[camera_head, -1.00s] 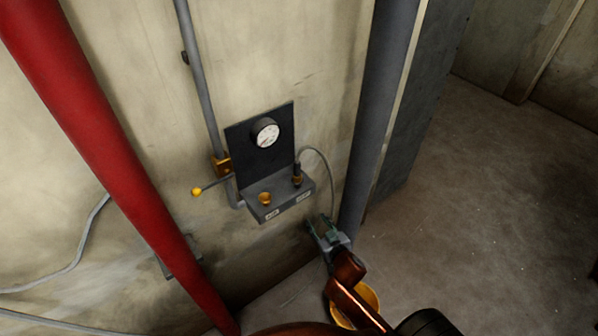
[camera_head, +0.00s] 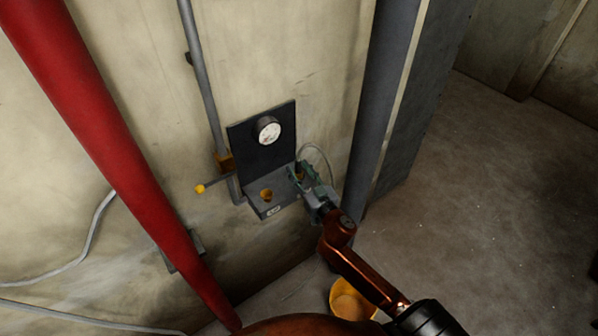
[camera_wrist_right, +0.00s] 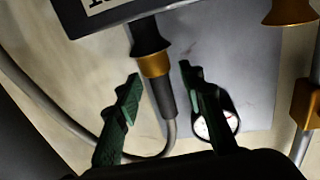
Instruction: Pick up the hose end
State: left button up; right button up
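The hose end (camera_wrist_right: 164,96) is a dark sleeve on a grey hose (camera_head: 319,150), standing in the right brass socket (camera_wrist_right: 155,64) of the grey wall bracket (camera_head: 284,196). In the head view my gripper largely covers it. My right gripper (camera_head: 302,177) is at the right side of the bracket. In the right wrist view its two green fingers (camera_wrist_right: 158,84) are spread, with the hose end between them in the picture and a gap on each side. I cannot tell how deep it lies between them. My left gripper is not in view.
A dark back plate with a round gauge (camera_head: 268,130) rises above the bracket. An empty brass socket (camera_head: 266,194) is at its left, beside a yellow-knobbed lever (camera_head: 200,189). A thick grey pipe (camera_head: 378,110) stands close on the right. A yellow bucket (camera_head: 340,289) is on the floor below.

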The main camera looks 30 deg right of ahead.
jog(key=shift+w, duration=0.45)
grip_shut()
dwell(0.3)
